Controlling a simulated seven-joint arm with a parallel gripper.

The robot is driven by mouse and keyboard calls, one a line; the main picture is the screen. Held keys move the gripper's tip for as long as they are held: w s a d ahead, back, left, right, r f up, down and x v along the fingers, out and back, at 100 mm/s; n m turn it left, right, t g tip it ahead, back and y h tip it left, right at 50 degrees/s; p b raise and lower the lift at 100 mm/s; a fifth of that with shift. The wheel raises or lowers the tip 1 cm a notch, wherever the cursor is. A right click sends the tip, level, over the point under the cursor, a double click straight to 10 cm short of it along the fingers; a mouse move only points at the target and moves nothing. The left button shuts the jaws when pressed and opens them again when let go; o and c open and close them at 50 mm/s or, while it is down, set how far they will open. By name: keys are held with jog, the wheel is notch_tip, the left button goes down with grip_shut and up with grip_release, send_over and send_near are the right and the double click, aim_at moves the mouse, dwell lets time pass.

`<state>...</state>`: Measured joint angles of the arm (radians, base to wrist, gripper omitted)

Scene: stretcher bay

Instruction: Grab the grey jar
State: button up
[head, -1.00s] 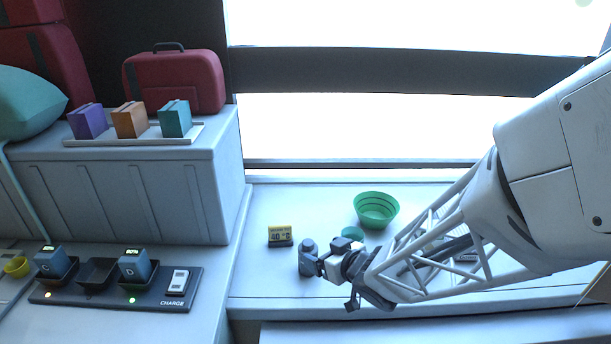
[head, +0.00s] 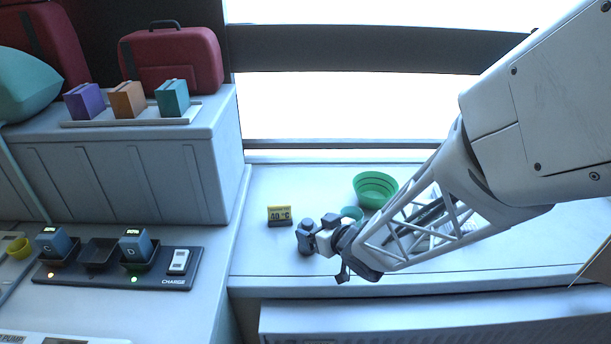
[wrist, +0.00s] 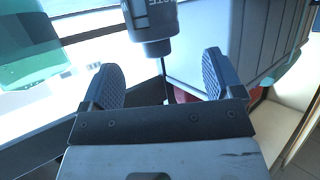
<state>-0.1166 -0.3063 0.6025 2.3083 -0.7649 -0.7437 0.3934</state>
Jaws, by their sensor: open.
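The grey jar (head: 304,243) stands upright on the white counter in the head view, left of the green bowl and just below the yellow "40 °C" sign. My gripper (head: 316,236) is close at its right side and hides part of it. In the wrist view the jar (wrist: 151,28) shows at the top middle as a dark grey cylinder with pale lettering, cut off by the frame edge. The two fingers of my gripper (wrist: 157,68) are spread wide, with the jar just beyond and between their tips. Nothing is held.
The yellow sign (head: 280,215) stands behind the jar. A green bowl (head: 376,189) and a smaller teal bowl (head: 351,213) stand behind my wrist. A charging dock (head: 98,270) lies on the left counter. The counter left of the jar is clear.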

aim_at(307, 221)
jog(key=shift+x, duration=2.4)
jog(key=shift+w+d, duration=0.15)
jog(key=c, duration=1.3)
jog(key=shift+r, duration=0.1)
jog(key=shift+r, duration=0.65)
notch_tip(307, 221, up, 2)
jog(key=shift+r, duration=0.1)
jog(key=s+d+r, duration=0.1)
jog(key=s+d, duration=0.3)
jog(key=s, duration=1.1)
jog(key=shift+s+d+r, duration=0.2)
jog(key=shift+d, duration=0.05)
